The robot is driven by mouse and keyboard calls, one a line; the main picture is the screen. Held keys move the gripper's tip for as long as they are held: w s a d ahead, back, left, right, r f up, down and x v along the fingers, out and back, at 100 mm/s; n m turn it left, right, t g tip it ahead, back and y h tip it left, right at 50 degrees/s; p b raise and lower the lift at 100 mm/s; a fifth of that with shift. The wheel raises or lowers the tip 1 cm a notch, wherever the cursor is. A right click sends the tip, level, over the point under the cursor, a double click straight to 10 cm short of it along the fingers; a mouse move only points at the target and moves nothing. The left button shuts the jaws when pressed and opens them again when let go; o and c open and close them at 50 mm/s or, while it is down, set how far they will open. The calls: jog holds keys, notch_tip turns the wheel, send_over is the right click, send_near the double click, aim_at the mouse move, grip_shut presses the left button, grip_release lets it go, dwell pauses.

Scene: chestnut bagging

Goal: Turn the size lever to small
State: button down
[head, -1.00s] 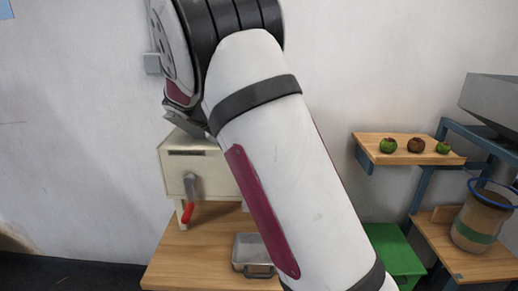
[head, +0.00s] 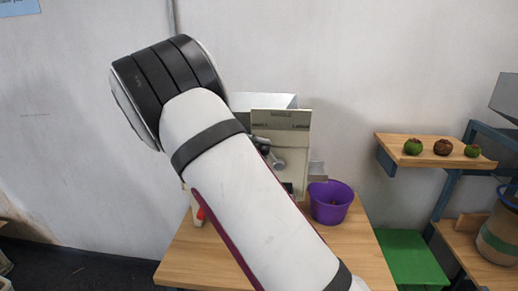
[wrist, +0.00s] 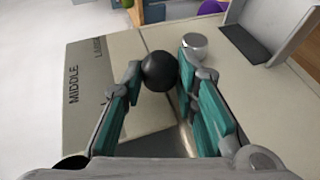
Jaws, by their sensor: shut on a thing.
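The size lever's round black knob (wrist: 158,72) shows in the wrist view between the teal-padded fingers of my gripper (wrist: 161,76), which is shut on it. The lever stands at a cream machine panel (wrist: 95,65) printed with MIDDLE and, partly covered, a word starting LAR. The word for small cannot be seen in the wrist view. In the head view the machine's upright cream panel (head: 290,122) rises behind my arm. My arm covers much of the machine there, and the knob cannot be made out.
A purple bowl (head: 331,202) stands on the wooden table (head: 345,262) right of the machine. A red handle (head: 200,213) shows left of my arm. A silver knob (wrist: 194,45) is close beside my fingers.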

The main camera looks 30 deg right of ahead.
jog(key=c, duration=1.3)
grip_release()
jog(key=v, duration=1.2)
jog(key=shift+a+f, duration=0.1)
jog(key=s+d+r+n+y, duration=0.1)
jog(key=s+d+y, duration=0.15)
jog(key=s, duration=0.35)
jog(key=s+d+r+t+y, duration=0.1)
jog(key=s+y, duration=0.2)
jog(key=s, duration=0.2)
jog(key=s+d+r+n+y, duration=0.1)
jog(key=s+d+y, duration=0.15)
jog(key=s, duration=0.35)
jog(key=s+a+f+t+y, duration=0.1)
jog(key=s+a+t+y, duration=0.1)
jog(key=s, duration=0.4)
jog(key=s+a+n+t+y+p, duration=0.1)
jog(key=s+a+t+y, duration=0.1)
jog(key=s, duration=0.5)
jog(key=s+a+f+t+y, duration=0.1)
jog(key=s+a+y, duration=0.1)
jog(key=s+a, duration=0.2)
jog(key=shift+s+f+n+t+p, duration=0.15)
jog(key=shift+s+t, duration=0.05)
jog(key=shift+s, duration=0.6)
jog(key=shift+s+f+n+t+p, duration=0.15)
jog(key=shift+s+f+t, duration=0.05)
jog(key=shift+s, duration=0.65)
